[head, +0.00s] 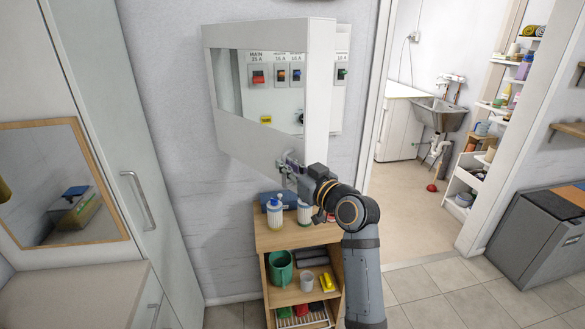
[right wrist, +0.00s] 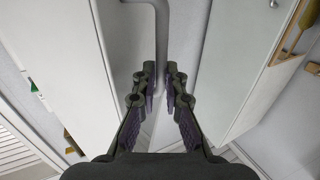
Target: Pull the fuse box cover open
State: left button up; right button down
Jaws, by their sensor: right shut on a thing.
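The white fuse box cover (head: 250,140) has a clear window and stands partly open on the wall. Its right edge is swung out from the fuse box (head: 343,55), and a switch shows past that edge. More switches show through the window. My right gripper (head: 288,165) is at the lower part of the cover. In the right wrist view, my right gripper's fingers (right wrist: 161,88) are shut around a grey bar handle (right wrist: 161,35), with the pale panel beside it. In the head view the fingers largely hide the handle. My left gripper is not in view.
A wooden shelf unit (head: 262,238) with bottles on top and cups inside stands below the cover, close to my right arm. A tall cabinet (head: 110,90) is at the left. A doorway to a room with a sink (head: 440,112) is at the right.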

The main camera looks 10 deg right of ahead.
jog(key=shift+r, duration=0.3)
jog(key=c, duration=1.8)
grip_release()
jog(key=o, duration=0.4)
jog(key=shift+w+a+f, duration=0.15)
jog(key=shift+w+f, duration=0.05)
jog(key=shift+s, duration=0.1)
jog(key=v, duration=1.2)
jog(key=shift+f, duration=0.1)
